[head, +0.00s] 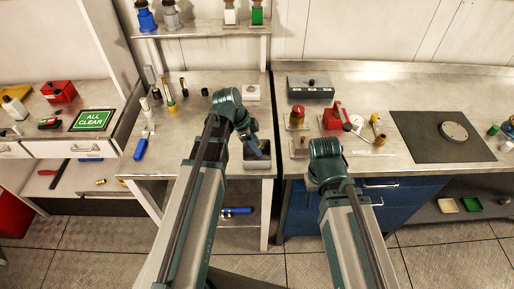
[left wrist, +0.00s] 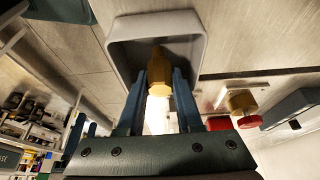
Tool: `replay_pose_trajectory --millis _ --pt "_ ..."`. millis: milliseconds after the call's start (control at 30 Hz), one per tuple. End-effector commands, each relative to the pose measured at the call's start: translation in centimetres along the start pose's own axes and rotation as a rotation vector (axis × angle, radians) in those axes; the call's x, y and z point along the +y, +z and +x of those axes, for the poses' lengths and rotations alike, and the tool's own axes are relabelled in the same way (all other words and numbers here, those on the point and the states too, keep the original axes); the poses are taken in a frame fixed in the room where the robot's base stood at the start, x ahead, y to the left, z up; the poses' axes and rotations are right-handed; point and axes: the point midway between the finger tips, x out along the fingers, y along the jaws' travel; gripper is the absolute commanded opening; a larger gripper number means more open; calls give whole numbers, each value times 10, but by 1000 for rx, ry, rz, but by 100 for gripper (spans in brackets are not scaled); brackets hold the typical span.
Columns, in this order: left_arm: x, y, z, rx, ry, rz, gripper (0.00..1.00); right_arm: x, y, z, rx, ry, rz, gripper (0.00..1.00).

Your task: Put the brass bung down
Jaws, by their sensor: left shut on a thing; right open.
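The brass bung (left wrist: 158,76) is a yellow-gold stepped plug, held between the two blue fingers of my left gripper (left wrist: 159,88) in the left wrist view. A grey open tray (left wrist: 118,48) lies just beyond it, and the bung shows against the tray's inside. I cannot tell whether it touches the tray floor. In the head view my left gripper (head: 257,146) points down over the tray (head: 257,164) at the bench's front edge; the bung is hidden there. My right arm ends over the right bench's front edge, and its fingers are hidden.
A red mushroom knob (head: 297,116) and a red device (head: 334,116) stand right of the tray. A dark box (head: 310,87) sits behind them. A black mat (head: 415,130) with a grey disc lies farther right.

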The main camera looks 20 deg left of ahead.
Motion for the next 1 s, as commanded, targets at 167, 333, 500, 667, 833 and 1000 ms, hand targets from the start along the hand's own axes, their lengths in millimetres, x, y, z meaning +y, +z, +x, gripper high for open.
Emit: replay_pose_trajectory --millis 167,333,500,667,833,1000 --pt "0 2 4 0 0 0 0 0 0 5 0 0 0 50" --pt "0 1 2 0 0 0 64 0 0 3 0 0 0 50" --pt "0 1 2 0 0 0 64 0 0 3 0 0 0 50" --pt "0 1 2 0 0 0 64 0 0 2 0 0 0 50" --pt "0 -1 -5 0 0 0 64 0 0 -5 0 0 0 50" --pt "0 -2 -23 0 -1 -2 64 2 1 -21 0 0 0 50"
